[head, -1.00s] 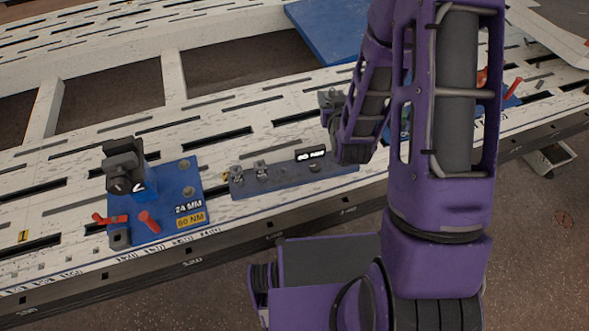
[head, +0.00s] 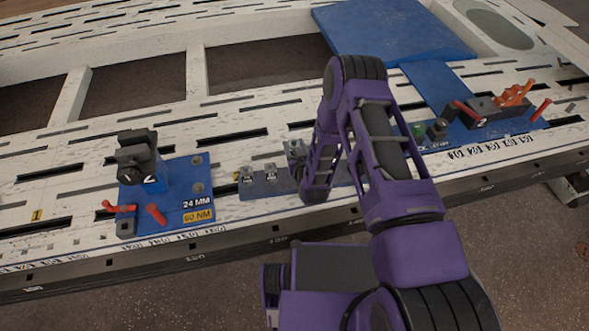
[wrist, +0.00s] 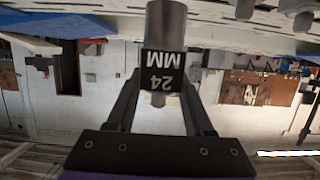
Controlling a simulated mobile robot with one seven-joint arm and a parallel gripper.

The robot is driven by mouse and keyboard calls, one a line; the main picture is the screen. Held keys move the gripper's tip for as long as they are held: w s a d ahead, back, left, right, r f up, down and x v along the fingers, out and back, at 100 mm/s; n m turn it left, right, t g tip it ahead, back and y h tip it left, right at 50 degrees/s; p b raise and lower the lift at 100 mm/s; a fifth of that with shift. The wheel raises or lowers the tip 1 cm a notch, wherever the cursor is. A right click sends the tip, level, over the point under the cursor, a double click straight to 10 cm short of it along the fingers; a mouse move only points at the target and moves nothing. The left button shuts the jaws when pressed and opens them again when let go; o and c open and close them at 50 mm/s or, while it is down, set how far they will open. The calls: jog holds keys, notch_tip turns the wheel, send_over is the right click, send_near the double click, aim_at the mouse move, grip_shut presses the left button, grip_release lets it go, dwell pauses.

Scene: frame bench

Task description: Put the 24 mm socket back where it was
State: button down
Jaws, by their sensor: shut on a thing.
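My gripper is shut on the 24 mm socket (wrist: 164,25), a grey cylinder with a black "24 MM" label, upside down in the wrist view. The gripper's fingers (wrist: 160,88) sit on both sides of it. In the head view my gripper (head: 296,154) is partly hidden by my arm, over or just behind the grey-blue socket rail (head: 257,188). Two small sockets stand on the rail's left part, a left one (head: 247,174) and a right one (head: 270,172). My arm covers the rail's right part. I cannot tell the held socket's height above it.
A blue fixture plate (head: 176,217), marked 24 MM and 60 NM, lies left of the rail with a dark clamp block (head: 138,158) and red handles. Another blue fixture (head: 487,125) with red clamps is at right. The slotted white bench has open gaps behind.

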notch_tip(320, 180, down, 8)
jog(key=shift+r+b, duration=0.2)
jog(key=shift+b, duration=0.45)
jog(key=shift+f, duration=0.1)
jog(key=shift+f, duration=0.35)
jog(key=shift+f, duration=0.15)
jog(key=shift+c, duration=1.4)
grip_release()
